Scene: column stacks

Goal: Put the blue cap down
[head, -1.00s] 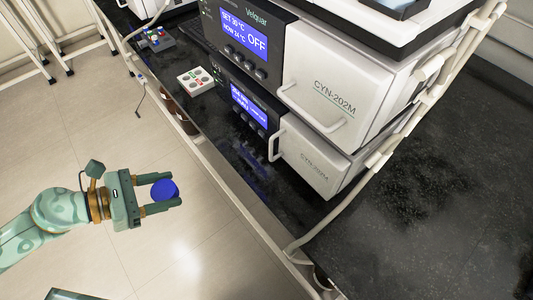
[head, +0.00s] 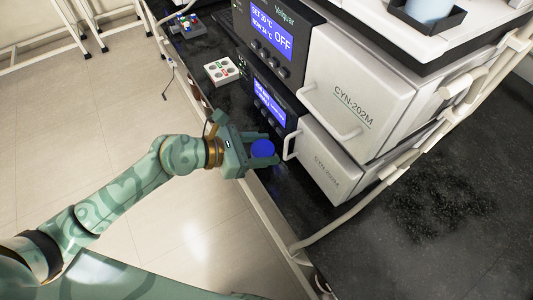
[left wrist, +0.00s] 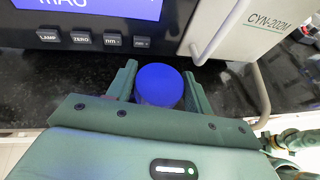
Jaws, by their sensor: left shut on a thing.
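The round blue cap (head: 262,149) is held between the fingers of my left gripper (head: 260,150), which is shut on it. In the left wrist view, the blue cap (left wrist: 159,84) sits between the two green fingertips, with its flat top facing the camera. The gripper is at the front edge of the black bench (head: 290,196), in front of the lower instrument. I cannot tell whether the cap touches the bench. My right gripper is not in view.
Two stacked white CYN-202M instruments (head: 357,90) stand on the bench just beyond the gripper. A white socket block (head: 219,70) lies to their left. A pale rail and tube run along the bench edge. The bench at the right (head: 440,220) is clear.

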